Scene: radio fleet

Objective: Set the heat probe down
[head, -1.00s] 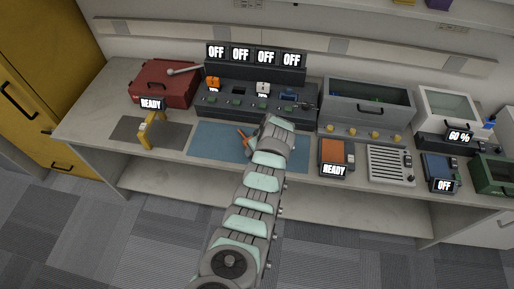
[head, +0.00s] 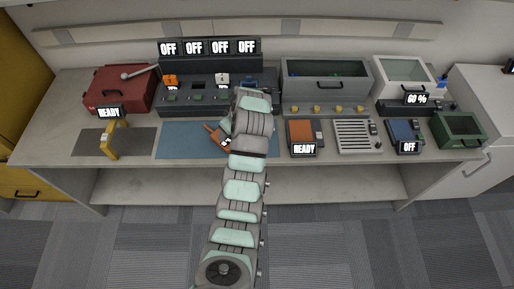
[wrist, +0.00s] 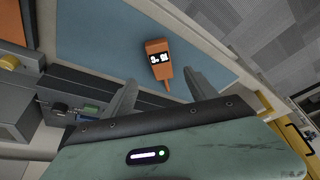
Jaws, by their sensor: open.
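The heat probe, an orange handheld device (head: 217,138) with a small lit display and a narrow tip, lies on the blue mat (head: 180,143) on the bench. In the wrist view the heat probe (wrist: 157,58) shows whole on the blue mat (wrist: 100,35), its tip pointing down toward my gripper. My gripper (wrist: 160,77) is open, with one finger to each side of the probe's tip end. Nothing shows clamped between the fingers. In the head view my arm hides most of the gripper and part of the mat.
Behind the mat stands a dark four-slot unit (head: 190,105) with OFF displays. A red case (head: 115,92) and a yellow tool (head: 110,145) on a grey mat (head: 85,142) are at left. An orange-topped READY device (head: 302,132) and a grey bin (head: 325,90) are at right.

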